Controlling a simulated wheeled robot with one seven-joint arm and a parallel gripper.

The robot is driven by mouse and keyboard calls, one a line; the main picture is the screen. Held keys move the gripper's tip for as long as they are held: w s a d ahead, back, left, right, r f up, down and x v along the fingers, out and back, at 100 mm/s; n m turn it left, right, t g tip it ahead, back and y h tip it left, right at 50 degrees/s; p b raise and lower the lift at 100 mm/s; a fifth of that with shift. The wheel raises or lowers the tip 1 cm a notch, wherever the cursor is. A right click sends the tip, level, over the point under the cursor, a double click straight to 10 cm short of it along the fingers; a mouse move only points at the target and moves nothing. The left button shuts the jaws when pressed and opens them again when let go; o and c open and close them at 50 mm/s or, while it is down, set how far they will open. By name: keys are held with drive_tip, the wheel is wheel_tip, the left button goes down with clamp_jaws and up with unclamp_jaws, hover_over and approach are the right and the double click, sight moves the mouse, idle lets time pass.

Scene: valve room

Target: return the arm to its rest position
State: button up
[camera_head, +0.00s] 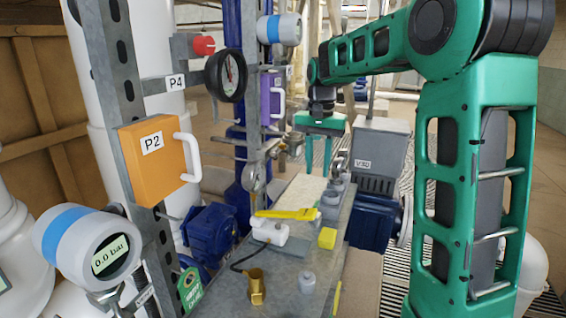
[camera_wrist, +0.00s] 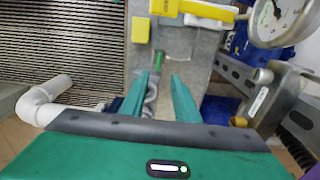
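My green arm comes in from the right of the head view and reaches across to the far end of the workbench. My gripper (camera_head: 318,172) hangs with its green fingers pointing down, above the back part of the bench. In the wrist view my gripper (camera_wrist: 166,80) shows two green fingers spread apart with nothing held between them. The fingertips are near the grey bench top (camera_wrist: 205,45), and I cannot tell how high above it they are.
The bench (camera_head: 313,255) holds a yellow-handled valve (camera_head: 287,214), a yellow block (camera_head: 327,238) and a brass fitting (camera_head: 256,287). A grey V30 box (camera_head: 378,155) stands right.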

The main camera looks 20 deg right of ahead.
drive_tip(key=s+f+n, duration=0.1)
drive_tip(key=s+f, duration=0.2)
drive_tip(key=s, duration=0.8)
drive_tip(key=s+d+f+n, duration=0.1)
drive_tip(key=s+f, duration=0.2)
drive_tip(key=s, duration=0.8)
drive_tip(key=s+d+f, duration=0.1)
drive_tip(key=s+f, duration=0.3)
drive_tip(key=s, duration=0.8)
drive_tip(key=shift+n, duration=0.4)
drive_tip(key=shift+w+f, duration=0.25)
drive_tip(key=shift+w, duration=0.3)
